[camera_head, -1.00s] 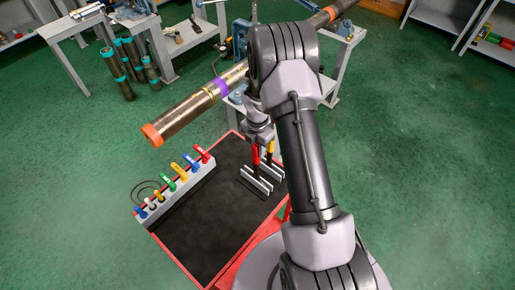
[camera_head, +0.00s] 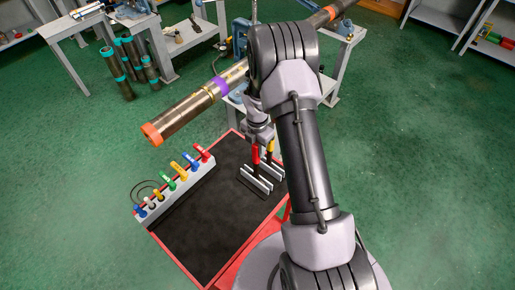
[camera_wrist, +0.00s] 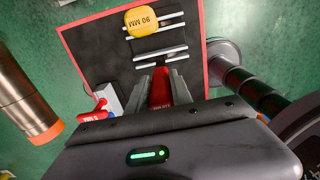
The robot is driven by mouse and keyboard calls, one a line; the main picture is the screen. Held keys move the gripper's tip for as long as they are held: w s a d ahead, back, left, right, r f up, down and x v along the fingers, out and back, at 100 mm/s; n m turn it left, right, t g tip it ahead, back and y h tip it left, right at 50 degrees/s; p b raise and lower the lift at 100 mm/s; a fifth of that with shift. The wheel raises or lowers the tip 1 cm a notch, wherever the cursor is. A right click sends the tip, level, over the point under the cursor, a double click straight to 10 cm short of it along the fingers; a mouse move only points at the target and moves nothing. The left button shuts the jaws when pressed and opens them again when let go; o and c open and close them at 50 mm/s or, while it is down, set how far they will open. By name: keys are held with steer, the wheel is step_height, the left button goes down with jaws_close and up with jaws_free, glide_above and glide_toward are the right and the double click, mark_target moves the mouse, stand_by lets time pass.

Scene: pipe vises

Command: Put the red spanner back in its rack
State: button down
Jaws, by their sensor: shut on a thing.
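The red spanner (camera_head: 256,153) stands upright with its red handle up and its dark shank down at the rack. My gripper (camera_head: 261,138) is shut on the top of its red handle, which also shows between the two fingers in the wrist view (camera_wrist: 161,88). The rack (camera_head: 255,184) has pale parallel bars and stands on the dark mat of the red-rimmed cart. In the wrist view its bars (camera_wrist: 147,57) lie just beyond the fingertips. Whether the shank is fully seated is hidden.
A holder (camera_head: 178,194) with several coloured handles lines the cart's left side. The mat (camera_head: 215,225) is bare between holder and rack. A long pipe (camera_head: 200,103) with an orange end extends above the cart's far side. Workbenches (camera_head: 65,28) stand behind.

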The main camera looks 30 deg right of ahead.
steer(key=c, duration=1.1)
jaws_free()
steer(key=shift+o, duration=0.2)
step_height(320, 180, up, 17)
steer(key=p, duration=0.1)
steer(key=shift+r, duration=0.2)
steer(key=shift+a, duration=0.1)
